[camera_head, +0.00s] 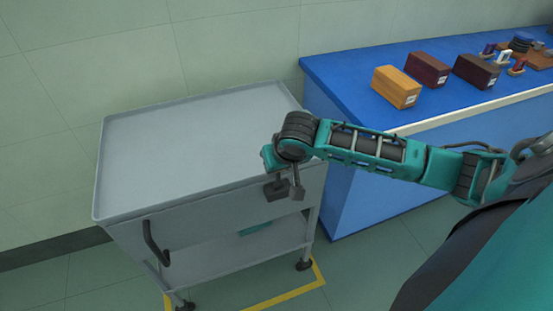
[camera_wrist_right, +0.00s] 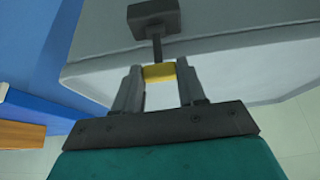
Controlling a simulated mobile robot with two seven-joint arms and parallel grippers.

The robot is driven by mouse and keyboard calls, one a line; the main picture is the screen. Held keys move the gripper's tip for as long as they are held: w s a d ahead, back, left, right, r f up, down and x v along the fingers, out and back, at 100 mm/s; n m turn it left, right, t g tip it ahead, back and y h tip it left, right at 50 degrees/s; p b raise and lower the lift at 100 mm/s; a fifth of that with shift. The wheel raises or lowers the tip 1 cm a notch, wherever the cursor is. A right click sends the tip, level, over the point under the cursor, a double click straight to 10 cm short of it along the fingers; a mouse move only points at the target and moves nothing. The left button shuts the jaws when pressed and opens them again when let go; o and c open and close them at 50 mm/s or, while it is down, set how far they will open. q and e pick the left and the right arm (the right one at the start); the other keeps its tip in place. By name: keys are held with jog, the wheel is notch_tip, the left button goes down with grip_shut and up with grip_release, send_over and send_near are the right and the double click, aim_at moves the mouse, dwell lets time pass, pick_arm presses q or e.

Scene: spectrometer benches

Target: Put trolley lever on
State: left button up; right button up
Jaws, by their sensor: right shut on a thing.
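The grey trolley (camera_head: 200,130) stands by the wall, its bare top tray facing up. The lever (camera_wrist_right: 159,73) shows in the right wrist view as a yellow grip on a thin dark stem, with a dark block (camera_wrist_right: 153,17) at the stem's far end. My right gripper (camera_wrist_right: 160,76) is shut on the yellow grip, one finger on each side. In the head view my right gripper (camera_head: 290,188) is at the trolley's front right corner; the yellow grip is hidden there. My left gripper is not in view.
A dark bent handle (camera_head: 153,243) is on the trolley's front left. A blue bench (camera_head: 345,75) stands to the right, with an orange box (camera_head: 396,87), dark red boxes (camera_head: 427,69) and small items on top. Yellow tape (camera_head: 290,293) marks the floor.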

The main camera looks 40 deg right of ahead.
aim_at(279, 177)
jog(key=shift+s+a+f+t, duration=0.1)
jog(key=shift+s+f+t, duration=0.05)
jog(key=shift+s+t, duration=0.3)
jog(key=shift+s+a+f+t, duration=0.1)
jog(key=shift+s+t, duration=0.2)
jog(key=shift+t, duration=0.15)
jog(key=shift+s+a+f+t+h+b, duration=0.15)
jog(key=shift+s+f+t+h+b, duration=0.25)
jog(key=shift+t+b, duration=0.45)
jog(key=t+b, duration=0.1)
jog(key=s+t+b, duration=0.1)
jog(key=shift+s+a+f+h+b, duration=0.1)
jog(key=shift+s+f+h+b, duration=0.1)
jog(key=shift+f+h+b, duration=0.1)
jog(key=shift+s+r+t+b, duration=0.1)
jog(key=shift+s+t+b, duration=0.1)
jog(key=shift+t+b, duration=0.3)
jog(key=o, duration=1.1)
jog(key=shift+c, duration=0.2)
